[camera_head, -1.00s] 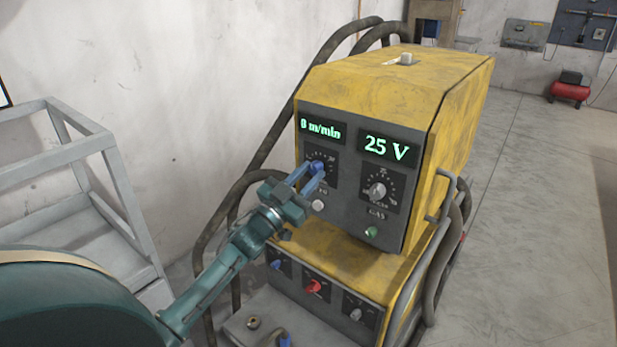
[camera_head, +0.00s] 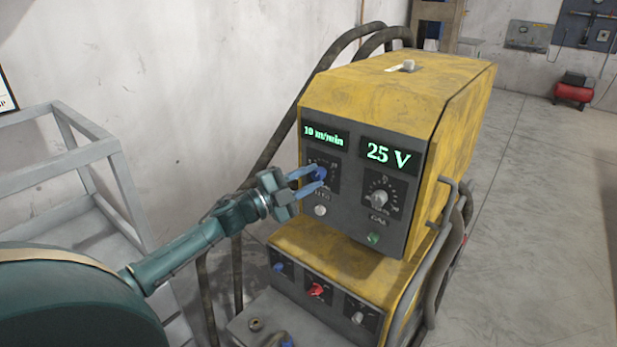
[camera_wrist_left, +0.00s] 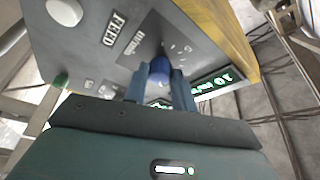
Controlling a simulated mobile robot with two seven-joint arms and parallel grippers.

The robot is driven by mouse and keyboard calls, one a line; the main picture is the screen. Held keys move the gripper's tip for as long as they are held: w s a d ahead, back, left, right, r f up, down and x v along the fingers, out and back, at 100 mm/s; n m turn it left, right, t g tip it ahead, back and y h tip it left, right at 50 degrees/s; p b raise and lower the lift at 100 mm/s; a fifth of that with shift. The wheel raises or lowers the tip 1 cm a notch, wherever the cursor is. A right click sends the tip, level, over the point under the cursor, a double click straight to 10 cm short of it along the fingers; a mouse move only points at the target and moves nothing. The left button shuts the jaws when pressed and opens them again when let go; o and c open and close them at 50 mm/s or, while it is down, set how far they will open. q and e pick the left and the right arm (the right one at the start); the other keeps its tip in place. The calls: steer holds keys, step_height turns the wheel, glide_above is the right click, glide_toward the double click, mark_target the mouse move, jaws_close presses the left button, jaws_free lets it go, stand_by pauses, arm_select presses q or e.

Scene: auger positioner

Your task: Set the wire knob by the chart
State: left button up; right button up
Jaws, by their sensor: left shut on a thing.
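The blue wire knob (camera_head: 319,173) sits on the upper left dial of the grey panel on a yellow welding machine (camera_head: 400,85). The wire display (camera_head: 326,136) above it reads 10 m/min. My left gripper (camera_head: 309,183) is shut on the blue knob. In the left wrist view the blue knob (camera_wrist_left: 160,69) sits between my fingers (camera_wrist_left: 158,84), partly hidden by them. A framed sheet (camera_head: 7,92) is cut off at the left edge; I cannot tell whether it is the chart. My right gripper is not in view.
A second display (camera_head: 390,155) reads 25 V, above a grey knob (camera_head: 380,198). A white button (camera_head: 320,211) lies just below the blue knob. Lower knobs, including a red one (camera_head: 317,289), are on the base. A grey metal frame (camera_head: 90,150) stands at left.

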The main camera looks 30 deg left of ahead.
arm_select(q)
steer(key=shift+r+m+g+p, duration=0.1)
steer(key=shift+m+g+p, duration=0.3)
steer(key=shift+m, duration=0.7)
steer(key=o, duration=1)
steer(key=shift+s+a, duration=0.2)
steer(key=shift+s, duration=0.2)
steer(key=b+v, duration=0.2)
steer(key=v, duration=1)
steer(key=shift+s+a, duration=0.1)
steer(key=shift+s, duration=0.05)
